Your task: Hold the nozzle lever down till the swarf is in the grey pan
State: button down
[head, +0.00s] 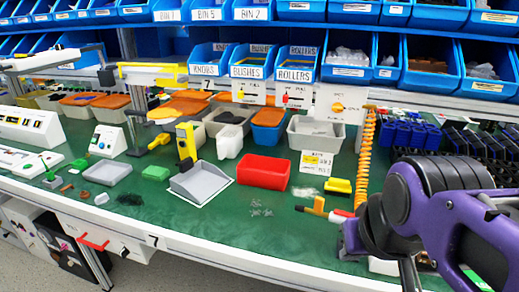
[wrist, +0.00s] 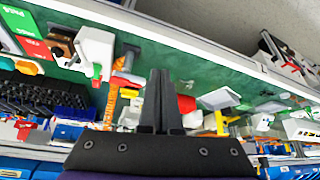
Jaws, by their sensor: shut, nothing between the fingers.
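The air nozzle (head: 317,209), with an upright yellow-orange lever, points left near the mat's front right. The swarf (head: 262,209) is a small scatter of grey curls on the green mat, left of the nozzle. The grey pan (head: 200,182) lies further left, its open side toward the front; no swarf is discernible in it. In the wrist view my gripper (wrist: 160,73) is shut and empty, its two dark fingers together. The fingers stand apart from the nozzle in that picture. In the head view my arm is at the right, and the fingertips cannot be made out.
A red bin (head: 263,171) stands between pan and nozzle, further back. A yellow block (head: 338,186) lies behind the nozzle. An orange coiled hose (head: 366,150) hangs at the right. Blue bins (head: 346,57) line the back. The mat around the swarf is clear.

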notch_tip(320, 180, up, 8)
jog(key=p, duration=0.5)
jog(key=shift+p, duration=0.35)
